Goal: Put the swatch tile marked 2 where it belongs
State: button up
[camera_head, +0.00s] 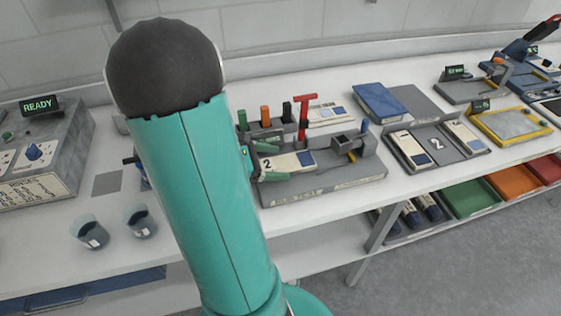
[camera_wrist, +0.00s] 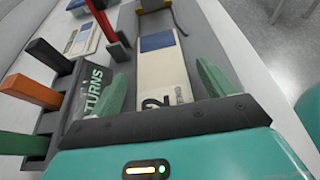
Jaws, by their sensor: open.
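The swatch tile marked 2 (camera_head: 285,163) is a cream plate with a blue patch, lying on a grey test fixture (camera_head: 330,184). It also shows in the wrist view (camera_wrist: 162,78). My gripper (camera_head: 284,162) is open, its green fingers on either side of the tile; in the wrist view (camera_wrist: 162,70) the tile lies between them with a gap each side. I cannot tell how high the fingers are above the fixture. A grey tray (camera_head: 437,155) to the right holds a cream tile at each side; its bare middle slot is marked 2.
A rack labelled RETURNS (camera_wrist: 78,100) with green, orange and black handles stands close beside the fingers. A red T-handled tool (camera_head: 304,118) rises behind the tile. A blue book (camera_head: 380,102) lies at the back. Two cups (camera_head: 140,220) stand front left.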

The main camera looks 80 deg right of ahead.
jog(key=v, duration=1.1)
jog(key=shift+a+r, duration=0.45)
jog(key=shift+r, duration=0.05)
jog(key=w+a+r+m+t+y, duration=0.1)
jog(key=w+a+r+t, duration=0.1)
jog(key=a, duration=0.6)
jog(key=w+a+r+m+t+y, duration=0.1)
jog(key=w+a+m+t, duration=0.1)
jog(key=w+a+t, duration=0.2)
jog(key=w+a+r+m+t+y, duration=0.1)
jog(key=w+a+r+t, duration=0.1)
jog(key=a+t, duration=0.5)
jog(key=w+a, duration=0.1)
jog(key=a, duration=0.4)
jog(key=shift+w+a+r+m+y, duration=0.2)
jog(key=shift+w+r+m+y, duration=0.1)
jog(key=shift+w+y, duration=0.1)
jog(key=shift+o, duration=0.4)
jog(key=a+r+m+t+y, duration=0.1)
jog(key=a+r+t, duration=0.3)
jog(key=a, duration=0.5)
jog(key=shift+w+y, duration=0.25)
jog(key=shift+y, duration=0.65)
jog(key=shift+d, duration=0.1)
